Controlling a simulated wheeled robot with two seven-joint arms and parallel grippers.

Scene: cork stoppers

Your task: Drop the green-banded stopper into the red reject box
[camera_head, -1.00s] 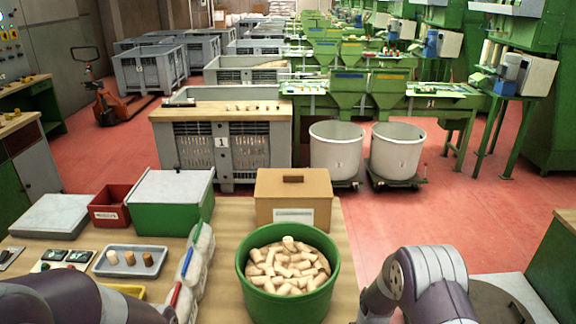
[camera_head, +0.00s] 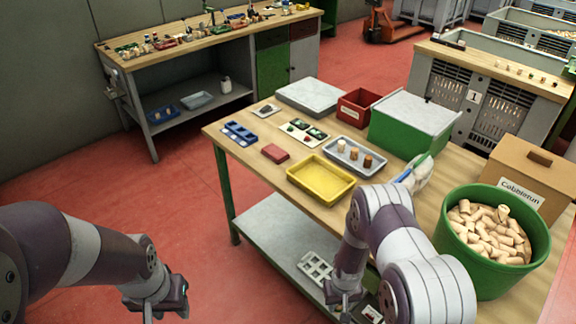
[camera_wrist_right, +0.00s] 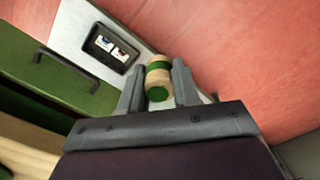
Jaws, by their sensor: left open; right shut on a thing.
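The green-banded stopper (camera_wrist_right: 158,80) is a pale cork with a green band and a green end. In the right wrist view it sits between the two fingers of my right gripper (camera_wrist_right: 157,88), which is shut on it. In the head view my right gripper (camera_head: 346,302) hangs low beside the table's front edge, and the stopper cannot be made out there. The red reject box (camera_head: 358,108) stands at the table's back, beside the green box, far from that gripper and with its label facing me. My left gripper (camera_head: 160,303) is open and empty over the floor at lower left.
The table holds a yellow tray (camera_head: 321,191), a grey tray (camera_head: 373,166) with three stoppers, a white-lidded green box (camera_head: 380,134) and a green tub of corks (camera_head: 447,241). A shelf (camera_head: 262,236) lies below the tabletop. A workbench (camera_head: 233,34) stands behind.

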